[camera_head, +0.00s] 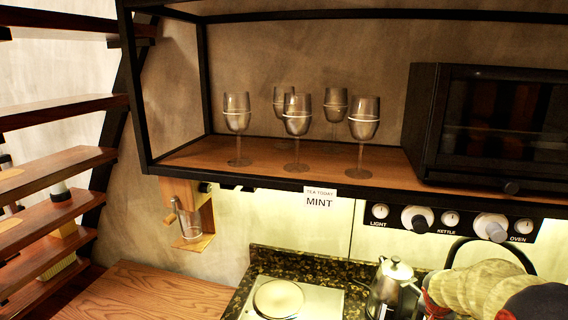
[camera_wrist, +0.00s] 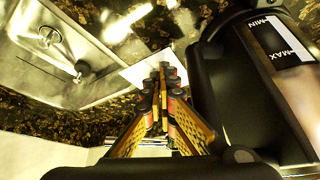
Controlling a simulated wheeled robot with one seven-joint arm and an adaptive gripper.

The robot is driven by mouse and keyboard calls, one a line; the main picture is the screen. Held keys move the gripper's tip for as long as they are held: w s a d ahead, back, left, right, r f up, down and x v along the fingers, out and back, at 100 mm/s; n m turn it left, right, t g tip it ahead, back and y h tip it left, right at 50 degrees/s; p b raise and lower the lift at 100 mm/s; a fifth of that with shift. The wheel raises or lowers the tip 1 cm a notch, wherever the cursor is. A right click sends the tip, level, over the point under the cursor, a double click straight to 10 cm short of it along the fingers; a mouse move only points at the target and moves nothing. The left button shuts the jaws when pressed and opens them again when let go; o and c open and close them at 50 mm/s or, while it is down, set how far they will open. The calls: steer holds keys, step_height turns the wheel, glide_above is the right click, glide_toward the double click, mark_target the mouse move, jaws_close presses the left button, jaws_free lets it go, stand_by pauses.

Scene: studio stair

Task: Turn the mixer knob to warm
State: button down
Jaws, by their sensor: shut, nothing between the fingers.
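No knob marked as a mixer shows in either view, and I see no warm mark. A steel sink (camera_wrist: 62,90) lies to the left of the fingers. Inside it are a round drain-like fitting and a small rounded metal piece (camera_wrist: 82,69); I cannot tell whether that piece is a knob. In the head view, large pale knobs (camera_head: 417,218) sit on a black strip under the shelf, with labels LIGHT, KETTLE and OVEN.
In the wrist view, a black body with a MIN/MAX gauge (camera_wrist: 276,42) stands close right of my fingers. The wooden top (camera_head: 150,292) is clear.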

steer(key=shift+a+f+b, duration=0.1)
steer(key=shift+a+b, duration=0.05)
steer(key=shift+b, duration=0.15)
steer(key=shift+s+a, duration=0.1)
steer(key=shift+s, duration=0.15)
step_height(320, 180, up, 6)
steer(key=p, duration=0.2)
stand_by(0.4)
